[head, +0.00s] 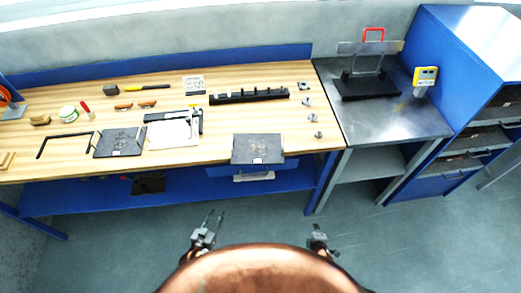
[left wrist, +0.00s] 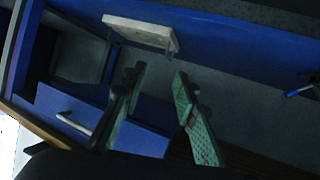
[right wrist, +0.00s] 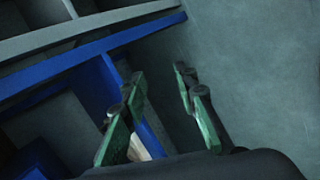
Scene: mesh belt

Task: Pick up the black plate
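Two flat dark plates lie on the wooden workbench in the head view. One black plate (head: 257,149) is at the front edge, right of the middle. Another dark plate (head: 119,142) lies further left, beside a white sheet. My left gripper (head: 214,218) is in front of the bench, over the floor, apart from both plates. Its fingers stand open and empty in the left wrist view (left wrist: 160,75). My right gripper (head: 318,233) is also over the floor, further right. Its fingers are open and empty in the right wrist view (right wrist: 160,80). Neither wrist view clearly shows a black plate.
A metal table (head: 400,125) with a black stand adjoins on the right. Blue drawers (head: 470,160) stand at far right. The floor in front is clear.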

